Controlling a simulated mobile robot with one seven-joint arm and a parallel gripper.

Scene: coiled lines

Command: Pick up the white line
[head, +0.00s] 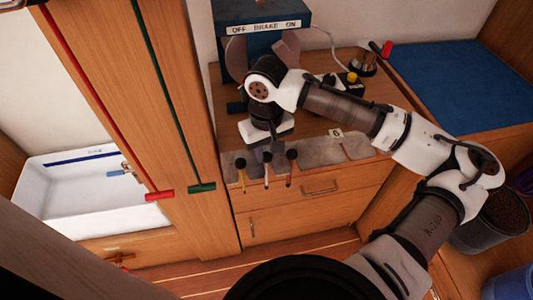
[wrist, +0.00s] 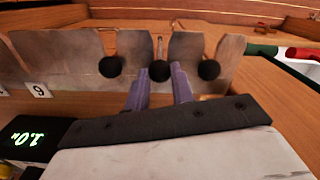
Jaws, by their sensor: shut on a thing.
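The white line (head: 267,172) hangs in the middle of three lines, below a black ball in a slot of the grey notched plate (head: 325,151). The plate also shows in the wrist view (wrist: 60,58). My gripper (head: 266,146) is over the middle line at the plate. In the wrist view, the purple fingers of my gripper (wrist: 160,80) are on either side of the middle black ball (wrist: 160,71), shut on it. A yellow line (head: 242,178) hangs to the left and a dark reddish line (head: 290,170) to the right, each with its own ball.
A blue box marked "OFF BRAKE ON" (head: 262,27) stands behind my gripper. A white basin (head: 60,205) is far left. A blue mat (head: 450,75) lies clear at right.

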